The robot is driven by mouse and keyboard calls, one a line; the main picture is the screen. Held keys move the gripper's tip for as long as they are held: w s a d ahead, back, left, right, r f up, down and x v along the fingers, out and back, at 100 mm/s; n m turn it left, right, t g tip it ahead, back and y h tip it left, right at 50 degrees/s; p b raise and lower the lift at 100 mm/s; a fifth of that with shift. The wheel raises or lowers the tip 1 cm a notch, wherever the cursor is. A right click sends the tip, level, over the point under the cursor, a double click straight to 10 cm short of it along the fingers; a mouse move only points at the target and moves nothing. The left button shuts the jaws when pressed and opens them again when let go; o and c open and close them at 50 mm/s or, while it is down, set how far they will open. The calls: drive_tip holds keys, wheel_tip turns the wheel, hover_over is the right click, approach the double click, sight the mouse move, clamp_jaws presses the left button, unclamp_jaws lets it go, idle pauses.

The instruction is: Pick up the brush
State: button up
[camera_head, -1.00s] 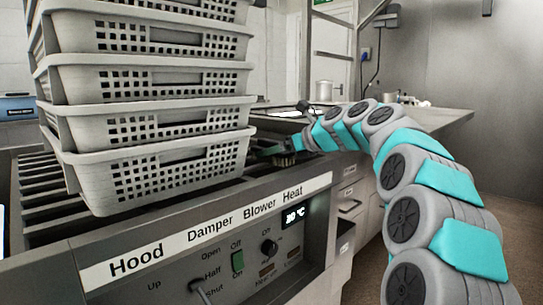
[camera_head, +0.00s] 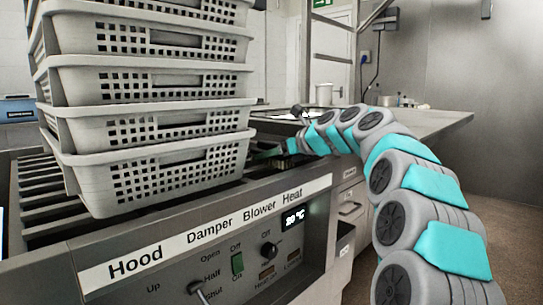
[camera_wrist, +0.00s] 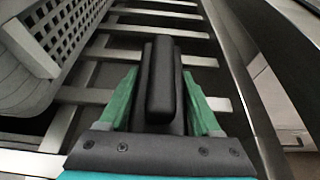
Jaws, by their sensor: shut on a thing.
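My gripper (camera_wrist: 160,78) shows from above in the wrist view, its two green fingers shut on the dark brush (camera_wrist: 162,85). The long black body of the brush lies between the fingers, over the dark roller slats. In the head view my gripper (camera_head: 284,150) is at the right end of the machine, just right of the basket stack. The brush is small and mostly hidden there, so its height above the slats is hard to tell.
A tall stack of grey perforated baskets (camera_head: 150,178) stands close on the left. The machine's control panel (camera_head: 205,255) faces front. A counter (camera_head: 430,125) lies behind on the right, with a white pot (camera_head: 324,94). Slats run beneath my gripper.

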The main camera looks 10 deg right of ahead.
drive_tip(key=c, duration=0.4)
